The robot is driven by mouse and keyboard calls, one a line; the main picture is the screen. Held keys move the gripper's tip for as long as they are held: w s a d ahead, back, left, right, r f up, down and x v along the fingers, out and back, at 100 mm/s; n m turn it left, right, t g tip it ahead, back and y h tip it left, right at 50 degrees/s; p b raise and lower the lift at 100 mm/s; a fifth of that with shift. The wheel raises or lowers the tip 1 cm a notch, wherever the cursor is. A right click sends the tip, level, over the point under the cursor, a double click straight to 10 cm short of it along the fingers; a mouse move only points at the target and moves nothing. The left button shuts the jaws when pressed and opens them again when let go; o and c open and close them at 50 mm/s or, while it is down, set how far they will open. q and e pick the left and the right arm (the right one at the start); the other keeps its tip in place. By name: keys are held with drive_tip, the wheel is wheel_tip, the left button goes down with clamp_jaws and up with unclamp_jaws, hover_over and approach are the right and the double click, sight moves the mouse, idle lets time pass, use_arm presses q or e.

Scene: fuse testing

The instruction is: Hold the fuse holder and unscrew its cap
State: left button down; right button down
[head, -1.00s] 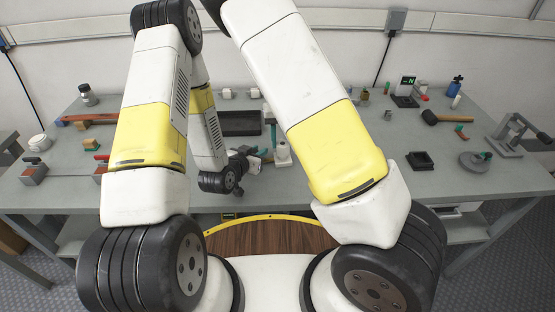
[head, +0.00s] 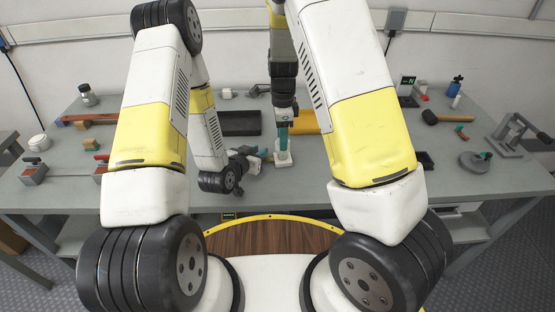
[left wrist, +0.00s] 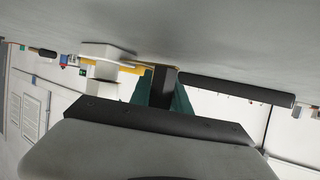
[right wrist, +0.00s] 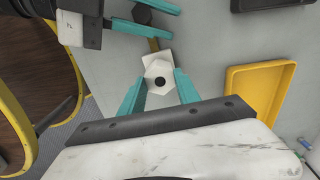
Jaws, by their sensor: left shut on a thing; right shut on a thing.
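A white piece with a hexagonal top and a dark round centre (right wrist: 158,76) stands upright on the bench on a wider white base (head: 282,159). It also shows in the left wrist view (left wrist: 101,68). My right gripper (head: 283,142) points down over it, its teal fingers closed on opposite sides of the hexagonal top. My left gripper (head: 262,154) is low over the bench, just left of the white base.
A yellow tray (right wrist: 262,92) lies close to the white piece, behind and right of it in the head view. A dark tray (head: 240,122) is behind my left gripper.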

drive_tip(key=shift+r, duration=2.95)
drive_tip(key=s+d+r, duration=0.1)
drive_tip(key=d+r, duration=0.3)
drive_tip(key=d, duration=0.3)
drive_tip(key=shift+s, duration=0.1)
use_arm(q)
drive_tip(key=c, duration=1.1)
unclamp_jaws()
drive_tip(key=shift+c, duration=0.2)
use_arm(e)
drive_tip(key=shift+a, duration=0.1)
